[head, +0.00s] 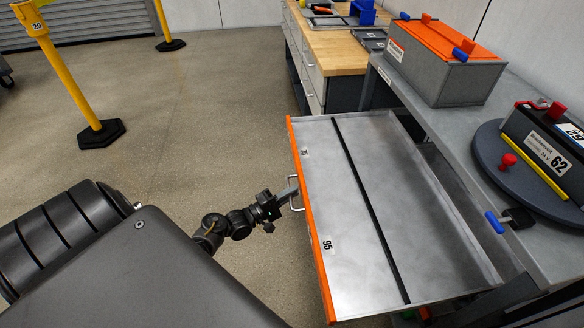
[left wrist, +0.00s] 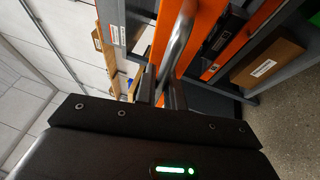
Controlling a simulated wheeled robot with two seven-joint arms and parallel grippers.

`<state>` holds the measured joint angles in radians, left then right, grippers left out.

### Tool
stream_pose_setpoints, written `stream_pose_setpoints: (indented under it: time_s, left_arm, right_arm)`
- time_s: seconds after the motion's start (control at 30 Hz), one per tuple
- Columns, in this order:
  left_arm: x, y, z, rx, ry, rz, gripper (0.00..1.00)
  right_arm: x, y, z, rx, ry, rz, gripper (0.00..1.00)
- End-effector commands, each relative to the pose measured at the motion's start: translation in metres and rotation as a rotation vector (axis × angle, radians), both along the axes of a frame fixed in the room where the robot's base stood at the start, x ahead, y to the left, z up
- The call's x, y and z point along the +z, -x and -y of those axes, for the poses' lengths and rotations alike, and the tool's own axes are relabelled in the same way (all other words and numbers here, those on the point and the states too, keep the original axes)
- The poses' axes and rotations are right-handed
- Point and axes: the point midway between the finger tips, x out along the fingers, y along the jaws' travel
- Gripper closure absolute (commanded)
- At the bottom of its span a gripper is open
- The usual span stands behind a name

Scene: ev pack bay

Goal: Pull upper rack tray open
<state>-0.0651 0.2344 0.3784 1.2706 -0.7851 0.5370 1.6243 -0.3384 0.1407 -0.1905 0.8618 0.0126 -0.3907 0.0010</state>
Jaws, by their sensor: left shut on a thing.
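The upper rack tray (head: 325,190) is a grey metal drawer with an orange front edge, a black divider strip and labels 75 and 95. It stands well out from the rack, and its inside looks empty. Its silver handle (head: 298,205) is on the orange front. My left gripper (head: 290,192) is shut on this handle. In the left wrist view the handle (left wrist: 178,45) runs between the fingers of my left gripper (left wrist: 163,88), with the orange front (left wrist: 210,22) behind it. My right gripper is in neither view.
On the grey rack top (head: 420,115) sit a grey box with an orange lid (head: 440,60) and a dark round turntable (head: 490,145) bearing a battery module (head: 545,145). A wooden workbench (head: 335,50) stands behind.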

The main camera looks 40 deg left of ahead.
Motion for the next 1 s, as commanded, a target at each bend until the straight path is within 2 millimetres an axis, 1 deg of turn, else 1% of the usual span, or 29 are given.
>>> stream_pose_setpoints:
  time_s: [0.3,0.33,0.37,0.4,0.67,0.77,0.83,1.0]
  left_arm:
    - [-0.002,0.001,0.0,0.002,0.0,-0.003,1.0]
    - [-0.002,0.001,0.0,0.002,0.0,-0.003,0.85]
    - [-0.002,0.001,0.0,0.002,0.0,-0.003,0.82]
    - [-0.001,0.0,0.0,0.001,0.0,-0.003,0.8]
    - [-0.001,0.0,0.0,-0.001,0.0,-0.002,0.8]
    - [-0.003,0.007,-0.002,0.0,0.0,-0.002,0.8]
    - [-0.005,0.017,-0.006,0.0,-0.001,-0.003,0.8]
    - [-0.011,0.048,-0.018,0.0,-0.002,-0.006,0.8]
  right_arm:
    - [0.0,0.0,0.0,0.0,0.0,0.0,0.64]
    - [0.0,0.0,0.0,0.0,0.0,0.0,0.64]
    - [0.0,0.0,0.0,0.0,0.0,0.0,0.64]
    - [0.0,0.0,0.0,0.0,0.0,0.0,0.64]
    - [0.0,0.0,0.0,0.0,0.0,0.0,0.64]
    - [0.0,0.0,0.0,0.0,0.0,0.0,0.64]
    - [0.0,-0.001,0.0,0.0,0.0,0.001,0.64]
    - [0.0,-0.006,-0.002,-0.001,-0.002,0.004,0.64]
